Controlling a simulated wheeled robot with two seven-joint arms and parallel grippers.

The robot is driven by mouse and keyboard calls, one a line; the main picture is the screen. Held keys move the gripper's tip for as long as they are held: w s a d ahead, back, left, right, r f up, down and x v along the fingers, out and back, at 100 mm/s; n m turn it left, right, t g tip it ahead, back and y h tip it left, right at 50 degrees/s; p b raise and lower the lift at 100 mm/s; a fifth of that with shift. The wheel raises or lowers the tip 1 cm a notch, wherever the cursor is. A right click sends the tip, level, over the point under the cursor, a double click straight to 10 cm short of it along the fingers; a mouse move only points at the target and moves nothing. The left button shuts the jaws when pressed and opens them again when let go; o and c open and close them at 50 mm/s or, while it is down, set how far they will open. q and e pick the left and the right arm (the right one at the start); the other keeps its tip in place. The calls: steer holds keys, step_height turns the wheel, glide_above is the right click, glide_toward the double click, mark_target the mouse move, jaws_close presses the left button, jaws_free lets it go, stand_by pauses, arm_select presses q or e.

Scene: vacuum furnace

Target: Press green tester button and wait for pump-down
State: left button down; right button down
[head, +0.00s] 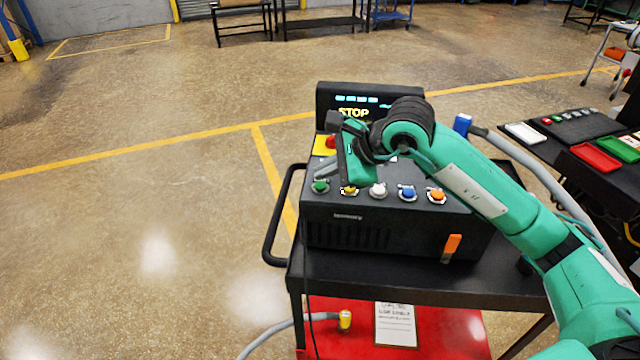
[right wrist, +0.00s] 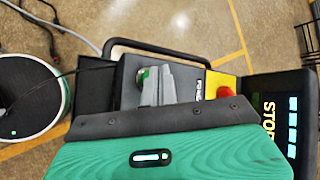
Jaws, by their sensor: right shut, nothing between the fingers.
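The black tester (head: 345,222) stands on a cart, with a row of green, yellow, white, blue and orange buttons along its front. The green button (head: 320,186) is at the left end of the row. My right gripper (head: 322,171) is shut and empty, its grey fingertips just above and beside the green button. In the right wrist view the green button (right wrist: 142,77) is partly hidden behind the fingers; I cannot tell whether they touch it. The tester's screen (head: 353,112) shows "STOP" in yellow, partly covered by my right arm. My left gripper is not in view.
A red emergency-stop button (head: 331,142) on a yellow plate sits just behind the fingers. An orange switch (head: 452,246) is on the tester's front right. The cart's handle (head: 270,225) curves out at left. A table with red and green trays (head: 596,156) stands at right.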

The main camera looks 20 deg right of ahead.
steer(key=shift+d, duration=0.1)
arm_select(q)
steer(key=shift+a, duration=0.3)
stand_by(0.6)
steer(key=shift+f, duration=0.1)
arm_select(e)
steer(key=shift+f, duration=0.1)
arm_select(q)
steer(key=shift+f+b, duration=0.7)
steer(key=shift+b, duration=0.1)
arm_select(e)
steer(key=shift+f, duration=0.4)
arm_select(q)
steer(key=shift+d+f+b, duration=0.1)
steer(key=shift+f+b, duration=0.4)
steer(key=shift+b, duration=0.05)
arm_select(e)
steer(key=shift+f, duration=0.35)
steer(key=shift+r, duration=0.15)
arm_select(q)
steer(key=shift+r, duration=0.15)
arm_select(e)
steer(key=shift+r, duration=0.65)
